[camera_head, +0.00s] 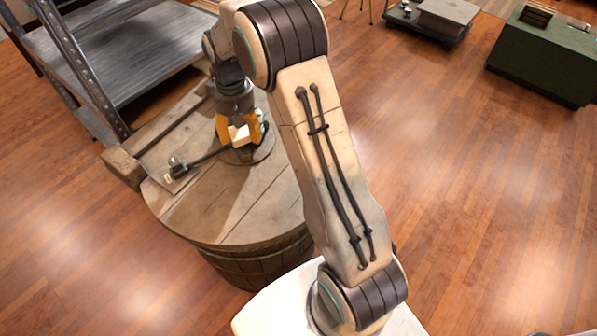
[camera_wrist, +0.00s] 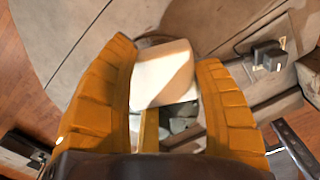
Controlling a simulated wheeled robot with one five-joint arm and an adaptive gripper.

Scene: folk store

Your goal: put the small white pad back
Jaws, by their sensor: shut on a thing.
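The small white pad (camera_head: 238,134) is a pale block between the yellow-orange fingers of my gripper (camera_head: 239,126). In the wrist view the pad (camera_wrist: 163,76) sits between the fingertips of my gripper (camera_wrist: 166,62), which is shut on it. One face is bright and the upper one is tan. The pad is over the wooden barrel top (camera_head: 215,205); I cannot tell whether it touches anything below. A dark round plate (camera_head: 262,152) lies under the gripper on the barrel top, partly hidden.
A dark device (camera_head: 178,168) with an arm reaching toward the plate lies at the barrel's left; it also shows in the wrist view (camera_wrist: 268,57). A metal shelf (camera_head: 125,60) stands close behind. A green cabinet (camera_head: 540,60) is far right. The floor at right is clear.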

